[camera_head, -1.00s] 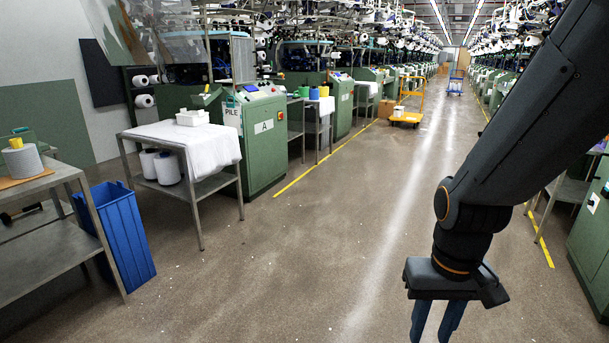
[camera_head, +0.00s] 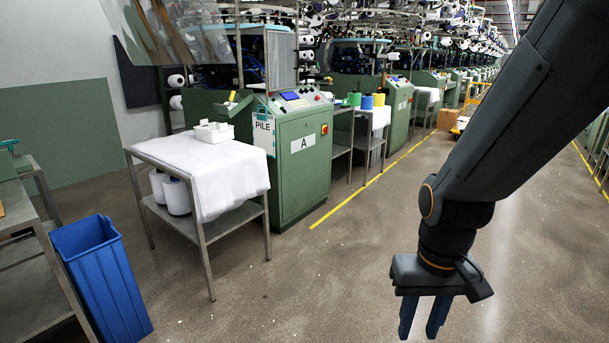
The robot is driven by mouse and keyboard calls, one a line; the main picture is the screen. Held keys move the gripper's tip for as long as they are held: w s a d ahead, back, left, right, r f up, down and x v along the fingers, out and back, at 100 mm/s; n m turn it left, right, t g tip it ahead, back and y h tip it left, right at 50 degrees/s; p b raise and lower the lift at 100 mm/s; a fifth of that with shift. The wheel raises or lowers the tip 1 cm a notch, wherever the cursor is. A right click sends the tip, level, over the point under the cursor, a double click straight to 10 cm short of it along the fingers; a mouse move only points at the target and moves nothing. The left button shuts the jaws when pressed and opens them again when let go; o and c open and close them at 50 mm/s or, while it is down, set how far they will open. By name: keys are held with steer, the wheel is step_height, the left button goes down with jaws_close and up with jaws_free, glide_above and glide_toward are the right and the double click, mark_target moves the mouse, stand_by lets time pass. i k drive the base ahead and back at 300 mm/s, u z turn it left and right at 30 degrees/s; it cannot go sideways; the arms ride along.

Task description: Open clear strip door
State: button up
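A clear, see-through panel (camera_head: 178,30) hangs at the top left, with blurred brownish shapes showing through it. It looks like the clear door, but its top is cut off by the picture edge and I cannot make out separate strips. It belongs near the green machine marked A (camera_head: 302,160). My gripper (camera_head: 424,318) is at the lower right, pointing down over the floor. Its two blue fingers are apart with nothing between them. It is far from the panel and touches nothing.
A metal table (camera_head: 133,153) with a white cloth and a white box (camera_head: 214,132) stands before machine A. A blue bin (camera_head: 102,280) and a metal bench (camera_head: 22,215) are at the left. The floor (camera_head: 320,285) between table and gripper is clear.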

mark_target(280, 56)
steer(key=u, duration=0.15)
steer(key=i, duration=4.55)
steer(key=z, duration=0.05)
